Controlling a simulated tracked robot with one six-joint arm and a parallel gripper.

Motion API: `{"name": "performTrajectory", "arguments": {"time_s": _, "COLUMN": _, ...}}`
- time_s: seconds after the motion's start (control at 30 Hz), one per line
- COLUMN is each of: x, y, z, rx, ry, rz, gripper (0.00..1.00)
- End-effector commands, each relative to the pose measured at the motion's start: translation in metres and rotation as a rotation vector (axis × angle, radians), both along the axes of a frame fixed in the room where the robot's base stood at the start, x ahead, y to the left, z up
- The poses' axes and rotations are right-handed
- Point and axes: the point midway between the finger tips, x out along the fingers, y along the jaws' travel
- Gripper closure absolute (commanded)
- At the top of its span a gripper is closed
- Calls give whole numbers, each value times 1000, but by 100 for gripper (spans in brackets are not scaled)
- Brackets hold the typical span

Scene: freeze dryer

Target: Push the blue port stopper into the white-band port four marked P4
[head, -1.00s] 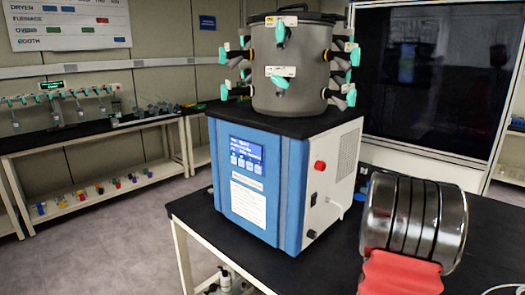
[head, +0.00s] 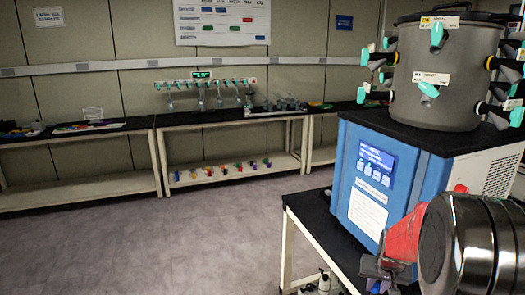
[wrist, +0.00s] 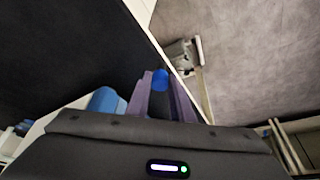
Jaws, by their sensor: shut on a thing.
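In the wrist view the blue port stopper (wrist: 160,79) sits between the purple fingertips of my gripper (wrist: 160,86), which is shut on it. In the head view a grey part of my wrist shows at the lower right, in front of the freeze dryer; the stopper cannot be made out there. The grey drum (head: 446,58) on the freeze dryer carries several ports with teal valves. A white label that seems to read P4 (head: 431,78) is on the drum's front, just above a port with a teal lever (head: 428,90). My gripper is well below this port.
The blue and white freeze dryer (head: 355,225) stands on a black-topped bench (head: 318,212) at the right. A back bench (head: 215,118) holds a valve rack (head: 205,84); small coloured stoppers (head: 220,170) lie on its lower shelf. Open floor lies at the left.

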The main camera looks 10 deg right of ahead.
Motion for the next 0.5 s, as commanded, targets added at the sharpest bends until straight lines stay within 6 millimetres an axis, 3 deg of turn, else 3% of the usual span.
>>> {"name": "performTrajectory", "arguments": {"time_s": 0.1, "x": 12, "y": 41, "z": 0, "rx": 0, "ry": 0, "rz": 77, "gripper": 100}}
{"name": "performTrajectory", "arguments": {"time_s": 0.5, "x": 28, "y": 165, "z": 2, "rx": 0, "ry": 0, "rz": 280, "gripper": 100}}
